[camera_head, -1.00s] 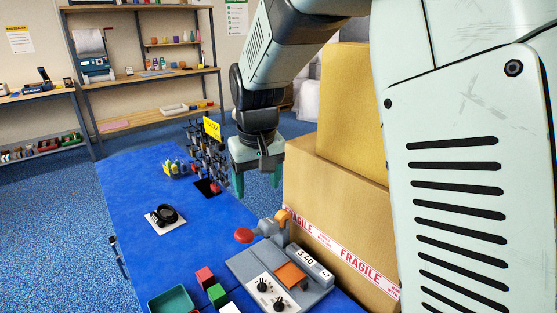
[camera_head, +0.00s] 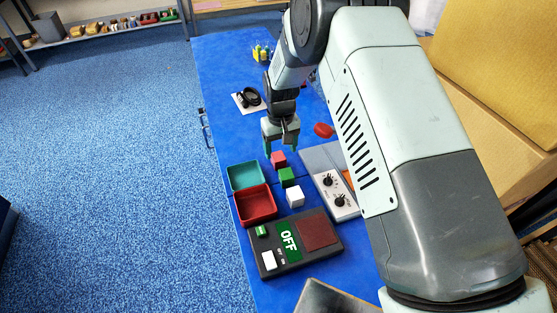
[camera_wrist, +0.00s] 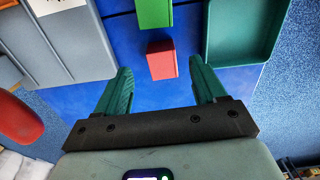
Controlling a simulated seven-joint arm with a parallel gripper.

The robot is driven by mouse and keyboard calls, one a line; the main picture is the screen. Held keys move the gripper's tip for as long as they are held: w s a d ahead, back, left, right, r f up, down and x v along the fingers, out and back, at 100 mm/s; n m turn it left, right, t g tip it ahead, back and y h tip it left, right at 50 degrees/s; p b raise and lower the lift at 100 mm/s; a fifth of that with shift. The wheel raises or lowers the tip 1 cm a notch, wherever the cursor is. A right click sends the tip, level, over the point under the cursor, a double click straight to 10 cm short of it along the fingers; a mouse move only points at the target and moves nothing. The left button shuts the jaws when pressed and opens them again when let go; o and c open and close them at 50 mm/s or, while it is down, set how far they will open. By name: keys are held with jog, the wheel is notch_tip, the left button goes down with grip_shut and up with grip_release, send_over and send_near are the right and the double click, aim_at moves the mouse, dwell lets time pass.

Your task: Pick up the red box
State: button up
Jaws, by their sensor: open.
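The red box (camera_head: 278,159) is a small block on the blue table, beside a green block (camera_head: 287,177). In the wrist view the red box (camera_wrist: 161,60) lies ahead of and between my spread fingers, just below the green block (camera_wrist: 154,12). My gripper (camera_head: 281,148) is open, points down and holds nothing. In the head view its fingertips are just above and behind the red box, partly overlapping it. I cannot tell the exact height gap. The gripper also shows in the wrist view (camera_wrist: 164,80).
A teal tray (camera_head: 247,173) and a red open tray (camera_head: 257,204) stand left of the blocks. A white block (camera_head: 295,196) is in front. A grey device with dials (camera_head: 337,196) and a red knob (camera_head: 324,130) are to the right. A dark OFF panel (camera_head: 270,241) is nearer.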

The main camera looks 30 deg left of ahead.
aim_at(279, 157)
jog(key=shift+w+a+f, duration=0.1)
jog(key=shift+a+f, duration=0.05)
jog(key=shift+f, duration=1.2)
jog(key=shift+a+f, duration=0.15)
jog(key=shift+f, duration=1.2)
jog(key=c, duration=1.1)
